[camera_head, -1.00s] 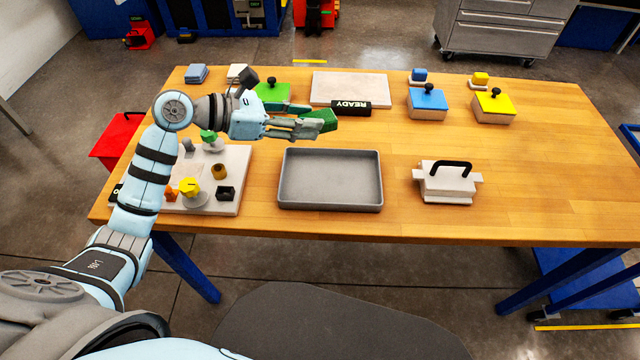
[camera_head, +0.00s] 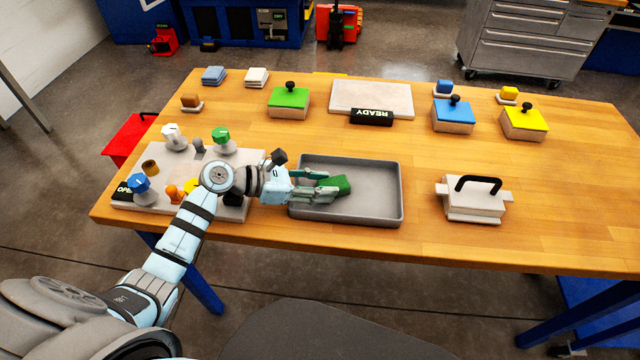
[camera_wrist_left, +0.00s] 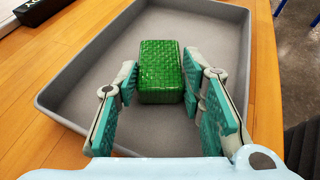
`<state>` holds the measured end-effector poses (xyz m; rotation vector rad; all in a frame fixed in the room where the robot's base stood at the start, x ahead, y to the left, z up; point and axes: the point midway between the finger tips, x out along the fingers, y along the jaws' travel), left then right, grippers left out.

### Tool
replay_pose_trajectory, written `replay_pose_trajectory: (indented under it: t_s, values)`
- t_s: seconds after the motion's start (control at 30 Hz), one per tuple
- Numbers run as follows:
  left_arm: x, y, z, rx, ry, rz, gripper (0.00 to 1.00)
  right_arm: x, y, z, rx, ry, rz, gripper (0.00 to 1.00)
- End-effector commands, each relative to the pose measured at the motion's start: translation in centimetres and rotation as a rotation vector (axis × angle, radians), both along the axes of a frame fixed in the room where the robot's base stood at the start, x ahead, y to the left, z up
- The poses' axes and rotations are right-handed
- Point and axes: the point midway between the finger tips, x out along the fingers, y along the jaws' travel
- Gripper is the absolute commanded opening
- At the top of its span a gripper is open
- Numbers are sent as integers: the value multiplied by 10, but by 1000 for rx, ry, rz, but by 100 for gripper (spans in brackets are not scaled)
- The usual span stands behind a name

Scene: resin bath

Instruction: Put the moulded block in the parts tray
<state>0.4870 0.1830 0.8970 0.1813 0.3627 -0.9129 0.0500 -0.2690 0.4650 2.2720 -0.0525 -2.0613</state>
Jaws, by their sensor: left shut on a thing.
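The green moulded block (camera_head: 342,184) has a woven-looking surface and is held in my left gripper (camera_head: 329,187). In the left wrist view the block (camera_wrist_left: 161,72) sits between the two teal finger pads, at their tips. The grey parts tray (camera_head: 378,214) is a shallow rectangular tray on the wooden table. The block and fingertips are over or inside the tray's left-middle part. I cannot tell whether the block touches the tray floor. The tray floor (camera_wrist_left: 215,38) around the block looks empty. My right gripper is not in view.
A board with coloured knobs (camera_head: 150,205) lies left of the tray, partly behind my left arm. A white block with a black handle (camera_head: 473,202) stands to the right. Green (camera_head: 289,100), blue (camera_head: 453,114) and yellow (camera_head: 524,122) lidded boxes and a READY plate (camera_head: 371,116) are behind.

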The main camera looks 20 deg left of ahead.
Motion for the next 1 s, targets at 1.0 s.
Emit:
replay_pose_trajectory:
  t_s: [1.0]
  values:
    - [-42,56,31,-1,0,0,56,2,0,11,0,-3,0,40]
